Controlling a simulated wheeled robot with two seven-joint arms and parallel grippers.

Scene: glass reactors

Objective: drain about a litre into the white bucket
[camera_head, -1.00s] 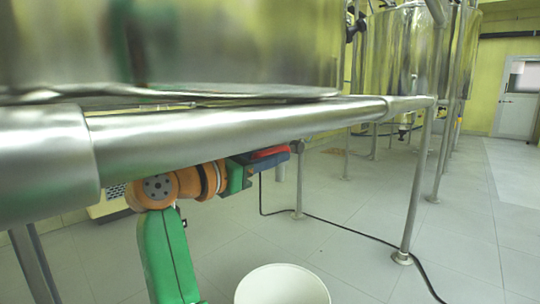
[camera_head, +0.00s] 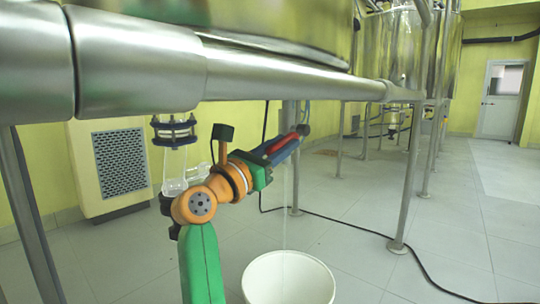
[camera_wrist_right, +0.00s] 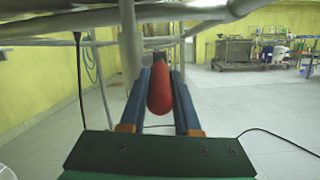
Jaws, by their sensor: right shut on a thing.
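The white bucket (camera_head: 262,290) stands on the floor at the bottom middle of the head view; its inside bottom is not clearly visible. My right gripper (camera_head: 292,140) is above it, under the steel frame pipe. Its blue fingers are shut on a red handle (camera_head: 283,143). In the right wrist view the red handle (camera_wrist_right: 160,92) lies between the two fingers. A thin pale stream (camera_head: 284,205) runs straight down from near the gripper into the bucket. The outlet it comes from is hidden. My left gripper is not in view.
A thick steel pipe (camera_head: 280,72) crosses above my arm. Glass pipework with a dark flange (camera_head: 174,131) hangs at left. A steel leg (camera_head: 412,185) and a black cable (camera_head: 350,231) stand and lie to the right. The floor at far right is clear.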

